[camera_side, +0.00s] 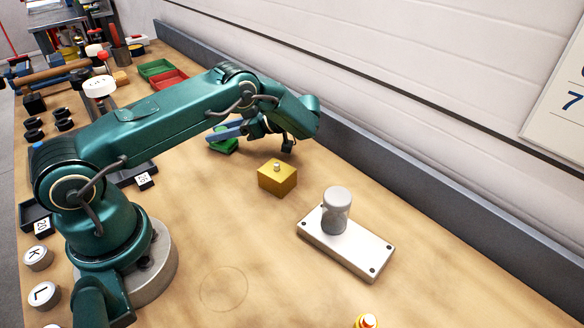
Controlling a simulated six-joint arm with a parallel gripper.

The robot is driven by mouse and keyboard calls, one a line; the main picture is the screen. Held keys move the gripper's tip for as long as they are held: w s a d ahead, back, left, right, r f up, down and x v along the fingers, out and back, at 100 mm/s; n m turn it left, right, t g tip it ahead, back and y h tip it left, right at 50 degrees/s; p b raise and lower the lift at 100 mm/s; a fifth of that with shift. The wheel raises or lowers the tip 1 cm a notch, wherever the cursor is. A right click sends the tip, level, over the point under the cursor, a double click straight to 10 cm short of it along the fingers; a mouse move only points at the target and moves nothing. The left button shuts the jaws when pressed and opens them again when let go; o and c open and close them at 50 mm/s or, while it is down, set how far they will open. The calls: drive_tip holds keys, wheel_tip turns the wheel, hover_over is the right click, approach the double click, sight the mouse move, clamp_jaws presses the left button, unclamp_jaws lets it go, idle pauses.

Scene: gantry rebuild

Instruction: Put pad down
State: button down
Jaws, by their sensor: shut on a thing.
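My gripper (262,129) is at the end of my green arm, over the far middle part of the wooden bench. It is small and partly hidden by my wrist. It is shut on a blue-grey bar-shaped thing, which I take to be the pad (228,132), and this sticks out to the left of the jaws. A green block (224,147) shows just below the pad. I cannot tell whether the two touch.
A yellow block with a pale knob (277,178) stands in front of my gripper. A white plate (368,256) carries a grey cylinder (336,211). Green (155,68) and red (168,80) bins stand at the back. The bench front is mostly clear.

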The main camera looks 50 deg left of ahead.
drive_tip(key=shift+f, duration=0.15)
drive_tip(key=shift+c, duration=2.3)
unclamp_jaws()
drive_tip(key=shift+v, duration=2.5)
